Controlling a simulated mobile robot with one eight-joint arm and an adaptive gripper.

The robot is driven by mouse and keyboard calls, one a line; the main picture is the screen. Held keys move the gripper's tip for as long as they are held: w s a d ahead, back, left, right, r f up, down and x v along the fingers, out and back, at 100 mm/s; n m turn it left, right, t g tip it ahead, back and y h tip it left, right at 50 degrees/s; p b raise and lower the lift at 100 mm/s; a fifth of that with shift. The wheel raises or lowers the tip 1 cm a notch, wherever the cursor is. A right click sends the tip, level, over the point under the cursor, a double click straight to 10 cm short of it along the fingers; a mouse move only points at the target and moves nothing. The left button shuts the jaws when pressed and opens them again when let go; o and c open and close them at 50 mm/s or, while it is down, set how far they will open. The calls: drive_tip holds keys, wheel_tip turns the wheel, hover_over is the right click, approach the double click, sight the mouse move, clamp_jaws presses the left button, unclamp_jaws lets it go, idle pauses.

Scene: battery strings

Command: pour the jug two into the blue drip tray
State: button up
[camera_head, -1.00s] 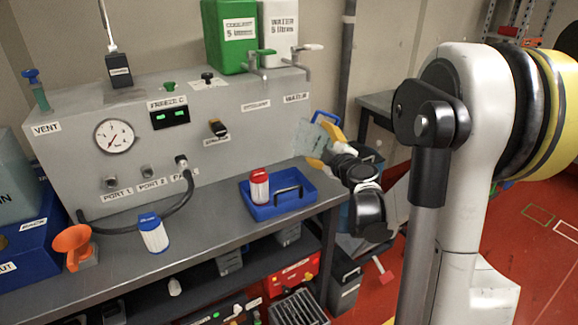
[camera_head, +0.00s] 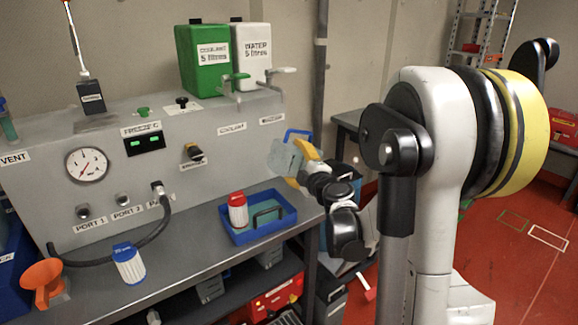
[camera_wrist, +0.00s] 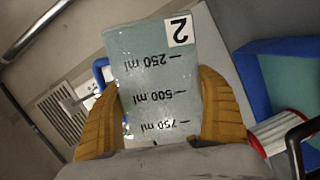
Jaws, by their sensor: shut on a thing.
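My gripper (camera_head: 304,168) is shut on a pale translucent jug (camera_head: 284,158), held above and to the right of the blue drip tray. In the wrist view both yellow fingers clasp the jug (camera_wrist: 158,85), whose "2" label and millilitre marks read upside down. The jug looks tilted; how much liquid is in it I cannot tell. The blue drip tray (camera_head: 240,238) sits on the bench's right end, with a teal-green surface inside that looks like liquid. The tray (camera_wrist: 250,85) also shows at the right of the wrist view.
A red-and-white container (camera_head: 238,211) stands at the tray's left side, beside a black handle (camera_head: 267,212). The grey panel (camera_head: 215,150) with taps rises behind.

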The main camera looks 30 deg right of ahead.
drive_tip(key=shift+a+r, duration=0.1)
idle(0.6)
drive_tip(key=shift+a+r+n, duration=0.2)
drive_tip(key=shift+r+n, duration=0.15)
drive_tip(key=shift+n, duration=0.35)
drive_tip(key=shift+a+r, duration=0.1)
idle(0.6)
drive_tip(key=shift+a+r+n, duration=0.25)
drive_tip(key=shift+r+n, duration=0.05)
drive_tip(key=shift+n, duration=0.4)
idle(0.7)
